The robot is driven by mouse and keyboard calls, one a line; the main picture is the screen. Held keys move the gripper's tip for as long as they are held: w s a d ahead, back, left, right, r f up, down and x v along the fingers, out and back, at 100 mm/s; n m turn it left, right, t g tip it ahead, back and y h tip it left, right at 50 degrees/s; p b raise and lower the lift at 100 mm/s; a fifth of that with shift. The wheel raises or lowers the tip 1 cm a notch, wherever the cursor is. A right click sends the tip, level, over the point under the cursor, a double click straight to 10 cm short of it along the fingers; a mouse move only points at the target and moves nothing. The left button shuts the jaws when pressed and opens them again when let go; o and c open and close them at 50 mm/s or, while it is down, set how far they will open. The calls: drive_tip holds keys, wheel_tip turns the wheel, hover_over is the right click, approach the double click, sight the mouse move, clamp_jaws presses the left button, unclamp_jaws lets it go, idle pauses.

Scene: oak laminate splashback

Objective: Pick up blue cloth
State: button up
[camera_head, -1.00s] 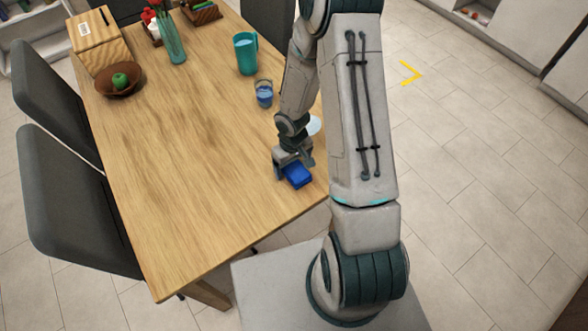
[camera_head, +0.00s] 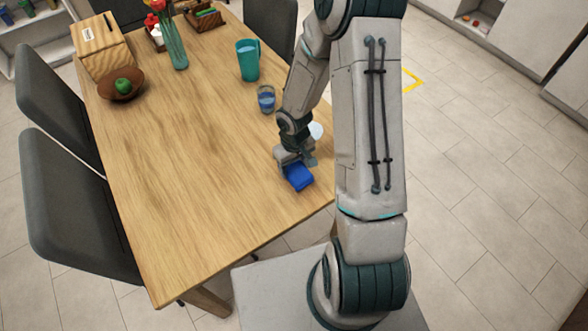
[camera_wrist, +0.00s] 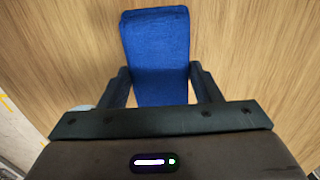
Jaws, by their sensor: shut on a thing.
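The blue cloth (camera_head: 299,178) is a folded, block-like piece near the table's right edge in the head view. My gripper (camera_head: 293,163) is directly at it, pointing down. In the wrist view the cloth (camera_wrist: 157,50) lies between the two dark fingers of my gripper (camera_wrist: 161,88), which press on its left and right sides. The gripper is shut on the cloth. Whether the cloth touches the table or is slightly raised, I cannot tell. Its near end is hidden by the gripper body in the wrist view.
A white round item (camera_head: 316,131) is beside my arm. The table's left front is clear.

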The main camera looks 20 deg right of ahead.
drive_tip(key=w+d+r, duration=0.2)
drive_tip(key=d+r, duration=0.6)
drive_tip(key=d, duration=0.3)
drive_tip(key=shift+d, duration=0.3)
drive_tip(key=o, duration=0.4)
drive_tip(key=c, duration=0.3)
